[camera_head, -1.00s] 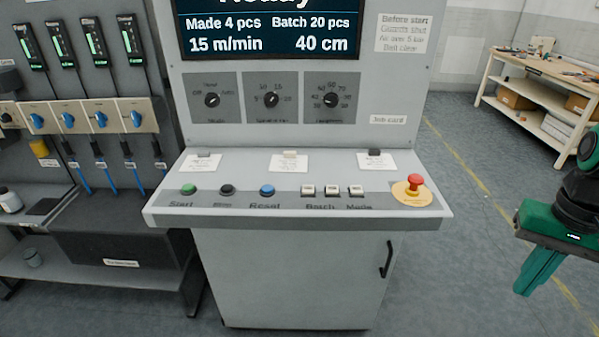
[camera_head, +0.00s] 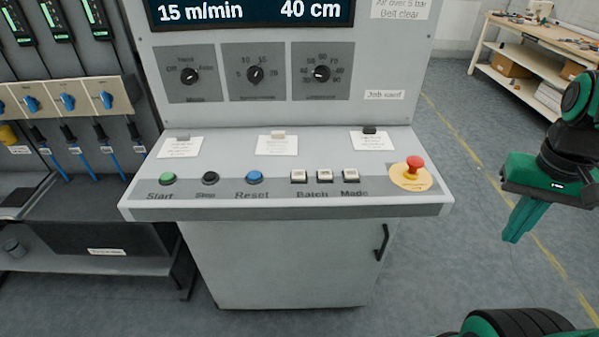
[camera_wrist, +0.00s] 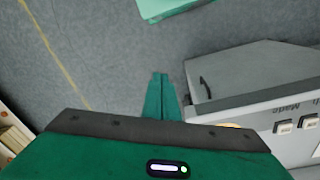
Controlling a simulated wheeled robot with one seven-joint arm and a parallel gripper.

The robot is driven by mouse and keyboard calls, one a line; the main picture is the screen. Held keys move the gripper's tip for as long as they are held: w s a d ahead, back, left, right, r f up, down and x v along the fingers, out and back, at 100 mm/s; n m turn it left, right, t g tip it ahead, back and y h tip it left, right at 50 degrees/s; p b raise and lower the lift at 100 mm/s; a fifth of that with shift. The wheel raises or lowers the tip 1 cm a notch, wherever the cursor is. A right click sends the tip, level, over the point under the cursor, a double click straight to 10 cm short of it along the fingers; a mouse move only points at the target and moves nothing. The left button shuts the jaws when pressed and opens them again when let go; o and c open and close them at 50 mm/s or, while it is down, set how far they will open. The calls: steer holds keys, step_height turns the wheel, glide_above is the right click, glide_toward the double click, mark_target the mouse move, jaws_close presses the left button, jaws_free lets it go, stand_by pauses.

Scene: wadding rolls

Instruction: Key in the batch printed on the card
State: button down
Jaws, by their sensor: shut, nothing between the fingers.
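The grey console's sloped panel (camera_head: 290,211) carries a green Start button (camera_head: 168,178), a dark Stop button (camera_head: 211,178) and a blue Reset button (camera_head: 255,176). To their right are two white Batch keys (camera_head: 312,176) and a white Made key (camera_head: 350,175). Three small cards are clipped along the panel's back: left card (camera_head: 180,148), middle card (camera_head: 277,146), right card (camera_head: 373,142). Their print is too small to read. The display (camera_head: 250,12) shows 15 m/min and 40 cm; its top is cut off. My gripper (camera_head: 512,238) is shut and empty, right of the console, pointing down; its fingers show in the wrist view (camera_wrist: 161,97).
A red emergency knob (camera_head: 414,165) on a yellow disc stands at the panel's right end. Three rotary dials (camera_head: 255,74) sit on the upright face. A rack with blue valves (camera_head: 67,103) stands left. A workbench (camera_head: 545,42) is at the back right. Floor around my gripper is clear.

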steer(key=w+a+r+n+t+h, duration=0.1)
steer(key=w+a, duration=0.1)
steer(key=w, duration=0.3)
steer(key=w+a+r+n+h, duration=0.1)
steer(key=w+a+n, duration=0.1)
steer(key=w, duration=0.3)
step_height(320, 180, up, 5)
steer(key=n+t, duration=0.7)
steer(key=t, duration=0.1)
glide_above(297, 177)
steer(key=shift+w, duration=0.1)
steer(key=shift+f, duration=0.1)
steer(key=shift+f, duration=4.35)
steer(key=shift+f, duration=0.1)
steer(key=shift+f, duration=0.3)
